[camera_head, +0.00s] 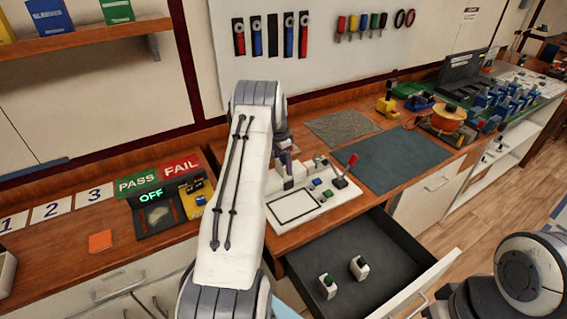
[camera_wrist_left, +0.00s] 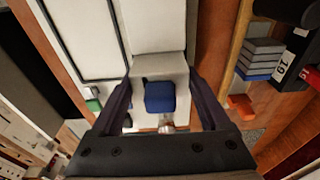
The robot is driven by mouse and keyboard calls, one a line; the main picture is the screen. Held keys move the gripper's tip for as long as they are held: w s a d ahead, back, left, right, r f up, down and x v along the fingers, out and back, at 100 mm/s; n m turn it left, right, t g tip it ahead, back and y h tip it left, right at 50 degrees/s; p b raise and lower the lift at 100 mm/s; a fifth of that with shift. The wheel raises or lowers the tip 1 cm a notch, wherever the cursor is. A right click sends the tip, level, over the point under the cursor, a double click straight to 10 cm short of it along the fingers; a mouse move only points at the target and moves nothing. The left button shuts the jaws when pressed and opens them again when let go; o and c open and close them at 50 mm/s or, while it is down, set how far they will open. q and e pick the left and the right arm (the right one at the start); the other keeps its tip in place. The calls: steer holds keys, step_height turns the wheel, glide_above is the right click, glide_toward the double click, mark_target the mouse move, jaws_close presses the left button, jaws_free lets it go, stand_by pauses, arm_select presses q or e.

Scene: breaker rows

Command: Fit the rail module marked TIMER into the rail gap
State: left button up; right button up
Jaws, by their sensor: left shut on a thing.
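My left gripper (camera_head: 286,160) is over the white panel on the bench, its tips partly hidden by my own arm. In the left wrist view the gripper (camera_wrist_left: 160,82) has its dark fingers on both sides of a white module with a blue block (camera_wrist_left: 160,97), shut on it. No marking can be read on this module, so I cannot tell if it is TIMER. I cannot make out the rail gap. My right gripper is out of view.
The white panel (camera_head: 330,198) carries a black outlined square, small coloured parts and a red-knobbed lever (camera_head: 347,166). The drawer (camera_head: 395,292) stands open in front. PASS and FAIL signs (camera_head: 180,167) are at left. A dark mat (camera_head: 395,158) to the right is clear.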

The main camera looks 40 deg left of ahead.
arm_select(q)
steer(key=shift+f+b, duration=0.8)
steer(key=shift+f, duration=0.45)
steer(key=o, duration=1.5)
steer(key=shift+r, duration=0.1)
steer(key=shift+a+r, duration=0.1)
steer(key=shift+r, duration=0.25)
steer(key=r+b, duration=0.1)
steer(key=r, duration=0.2)
steer(key=r+b, duration=0.1)
steer(key=r, duration=0.1)
steer(key=s+r+b, duration=0.1)
steer(key=r, duration=0.2)
steer(key=shift+a+r, duration=0.15)
steer(key=shift+r, duration=0.65)
